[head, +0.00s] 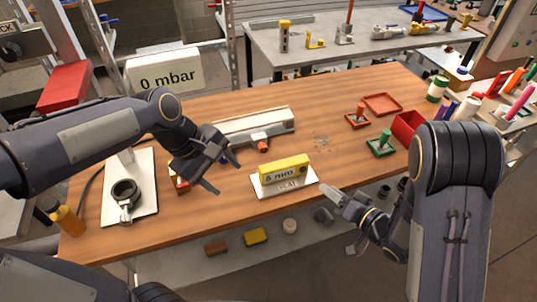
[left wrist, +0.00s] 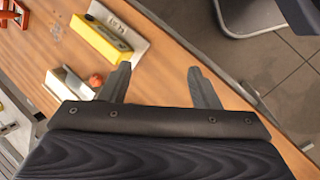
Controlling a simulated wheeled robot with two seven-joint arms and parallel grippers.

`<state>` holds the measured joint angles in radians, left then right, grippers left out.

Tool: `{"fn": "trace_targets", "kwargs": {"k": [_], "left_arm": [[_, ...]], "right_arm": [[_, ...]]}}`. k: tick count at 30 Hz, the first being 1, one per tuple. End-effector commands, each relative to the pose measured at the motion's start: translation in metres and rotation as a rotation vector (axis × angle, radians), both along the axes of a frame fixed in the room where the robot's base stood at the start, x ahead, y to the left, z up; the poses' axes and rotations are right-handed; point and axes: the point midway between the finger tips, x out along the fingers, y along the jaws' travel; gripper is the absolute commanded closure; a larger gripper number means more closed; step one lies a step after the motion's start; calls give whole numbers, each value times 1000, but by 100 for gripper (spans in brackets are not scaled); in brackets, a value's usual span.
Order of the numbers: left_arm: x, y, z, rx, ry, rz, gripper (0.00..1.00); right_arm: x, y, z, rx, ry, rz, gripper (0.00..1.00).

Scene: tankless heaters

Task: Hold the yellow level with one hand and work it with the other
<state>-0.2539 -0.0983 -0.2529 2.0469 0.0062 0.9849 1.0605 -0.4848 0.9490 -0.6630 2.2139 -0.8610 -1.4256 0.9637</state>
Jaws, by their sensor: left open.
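The yellow level (head: 284,170) is a yellow block marked "5 mm". It sits on a white plate (head: 272,190) with faint lettering, near the front of the wooden table. The left wrist view shows the level (left wrist: 101,38) on its white base at the upper left, apart from my fingers. My left gripper (head: 222,175) is above the table, left of the level, with its fingers spread and nothing between them; the same fingers show in the left wrist view (left wrist: 160,85). My right gripper (head: 333,194) is just right of the white plate, apart from the level; its finger gap is unclear.
A grey-white rail with an orange knob (head: 263,145) lies behind the level. A black ring (head: 124,190) is on a plate at left. Red trays (head: 381,103) and a green-handled piece (head: 384,138) are at right. A "0 mbar" sign (head: 165,80) stands behind. Table centre is fairly clear.

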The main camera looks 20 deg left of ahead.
Motion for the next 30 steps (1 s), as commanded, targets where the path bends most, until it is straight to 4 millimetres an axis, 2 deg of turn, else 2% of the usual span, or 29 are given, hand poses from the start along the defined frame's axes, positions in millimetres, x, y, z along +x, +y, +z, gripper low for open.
{"fn": "trace_targets", "kwargs": {"k": [1, 3, 9, 15, 23, 30], "left_arm": [[17, -5, -6, 3, 67, 76, 44], [38, -10, -15, 12, 154, 208, 44], [93, -31, -44, 94, 335, 590, 44], [130, -52, -69, 185, 390, 891, 44], [147, -63, -84, 229, 389, 1048, 44], [146, -63, -117, 230, 393, 1054, 44]], "right_arm": [[0, 0, 0, 0, 0, 0, 64], [0, 0, 0, 0, 0, 0, 64], [0, 0, 0, 0, 0, 0, 64], [0, 0, 0, 0, 0, 0, 64], [0, 0, 0, 0, 0, 0, 64], [0, 0, 0, 0, 0, 0, 64]]}}
